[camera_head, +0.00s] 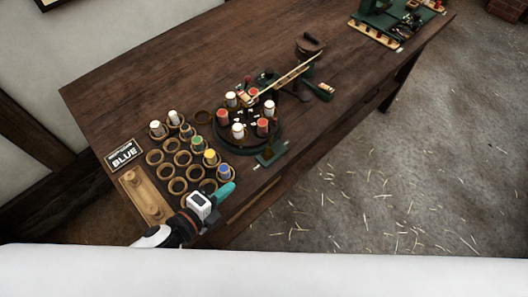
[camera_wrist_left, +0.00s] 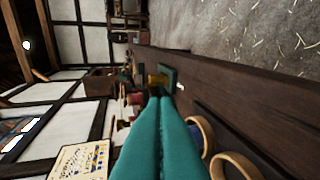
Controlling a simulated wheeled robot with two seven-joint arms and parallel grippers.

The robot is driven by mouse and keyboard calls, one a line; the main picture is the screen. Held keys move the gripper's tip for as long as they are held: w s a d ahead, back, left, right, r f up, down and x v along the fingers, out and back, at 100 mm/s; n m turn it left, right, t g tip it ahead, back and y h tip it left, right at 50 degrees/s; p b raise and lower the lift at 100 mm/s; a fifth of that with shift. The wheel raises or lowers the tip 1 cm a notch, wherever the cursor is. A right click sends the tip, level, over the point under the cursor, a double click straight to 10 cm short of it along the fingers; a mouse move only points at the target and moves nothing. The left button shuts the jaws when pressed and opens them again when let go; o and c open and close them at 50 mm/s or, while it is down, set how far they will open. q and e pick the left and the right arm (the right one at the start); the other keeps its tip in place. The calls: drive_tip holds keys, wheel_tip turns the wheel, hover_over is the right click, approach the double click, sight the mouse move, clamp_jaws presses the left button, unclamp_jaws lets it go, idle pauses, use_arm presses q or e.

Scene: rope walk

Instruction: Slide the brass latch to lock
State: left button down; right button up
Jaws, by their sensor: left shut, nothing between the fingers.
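My left gripper (camera_head: 224,191) is at the front left edge of the table, beside the rings that hold bobbins. Its teal fingers (camera_wrist_left: 160,140) are shut together and empty, filling the lower middle of the left wrist view. A small green plate (camera_head: 271,156) sits at the table's front edge, in front of the round bobbin stand. In the left wrist view a brass-coloured piece (camera_wrist_left: 155,80) shows by a green part (camera_wrist_left: 169,76), just beyond the fingertips and apart from them. It looks like the latch, but its position is too small to tell. My right gripper is out of view.
The round dark green stand (camera_head: 247,143) carries several white and red bobbins. Wooden rings (camera_head: 178,186), some with bobbins, lie left of it, near a "BLUE" sign (camera_head: 123,154) and a wooden tray (camera_head: 146,197). A green machine (camera_head: 385,20) stands at the far end.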

use_arm(q)
drive_tip(key=shift+s+a, duration=0.15)
drive_tip(key=shift+w, duration=0.2)
drive_tip(key=p, duration=0.3)
approach(270, 151)
drive_tip(key=x, duration=0.3)
drive_tip(key=f+x, duration=0.1)
drive_tip(key=x, duration=0.1)
drive_tip(key=shift+w+a+f, duration=0.1)
drive_tip(key=shift+w+a, duration=0.05)
drive_tip(key=shift+a, duration=0.1)
drive_tip(key=shift+w+d+f, duration=0.1)
drive_tip(key=shift+w+d, duration=0.15)
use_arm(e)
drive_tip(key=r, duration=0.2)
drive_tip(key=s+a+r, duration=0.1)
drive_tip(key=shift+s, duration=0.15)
use_arm(q)
drive_tip(key=w+d, duration=0.3)
drive_tip(key=shift+w+b, duration=0.15)
drive_tip(key=shift+b, duration=0.15)
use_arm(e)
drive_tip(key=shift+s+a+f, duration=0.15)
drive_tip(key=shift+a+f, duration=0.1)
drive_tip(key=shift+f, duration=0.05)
